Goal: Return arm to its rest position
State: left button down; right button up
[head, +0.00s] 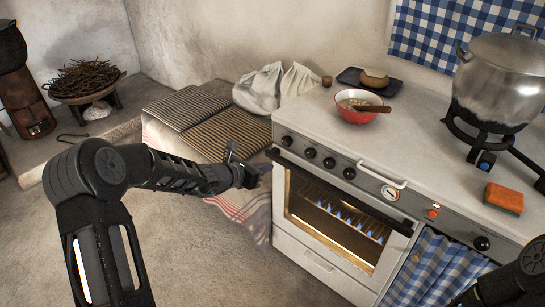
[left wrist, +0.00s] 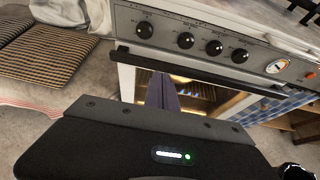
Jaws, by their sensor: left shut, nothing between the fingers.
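My left arm comes in from the left in the head view, and its gripper (head: 262,168) is at the left front corner of the stove (head: 291,228). In the left wrist view the two purple fingers (left wrist: 161,92) lie together, shut with nothing between them. They point at the oven front, just below the dark oven door handle (left wrist: 190,66). I cannot tell whether they touch the door. Only a dark link of my right arm shows at the lower right of the head view; its gripper is out of frame.
Blue flames (head: 340,215) burn behind the oven window. On the stovetop are a red bowl (head: 352,115), a large steel pot (head: 500,75) and an orange sponge (head: 503,199). A bench with striped mats (head: 225,136) stands left of the stove. The floor (head: 190,270) in front is clear.

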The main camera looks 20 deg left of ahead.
pick_arm(q)
jog(key=s+d+f+m+g+y, duration=0.1)
jog(key=s+d+f+m+g, duration=0.25)
jog(key=s+f+m, duration=0.6)
jog(key=s+d+f+m+g+y, duration=0.1)
jog(key=s+d+f+m+g, duration=0.2)
jog(key=s+f+m+g, duration=0.6)
jog(key=s+d+f+m, duration=0.1)
jog(key=s+d+m, duration=0.2)
jog(key=s, duration=0.4)
jog(key=s+d+f+m+t+h+p, duration=0.1)
jog(key=s+d+f+m, duration=0.1)
jog(key=s+d+m, duration=0.2)
jog(key=s+d+f+m, duration=0.2)
jog(key=s+d+m, duration=0.2)
jog(key=s, duration=0.7)
jog(key=shift+d+f+p, duration=0.25)
jog(key=shift+d+p, duration=0.05)
jog(key=shift+d, duration=0.8)
jog(key=shift+t, duration=0.25)
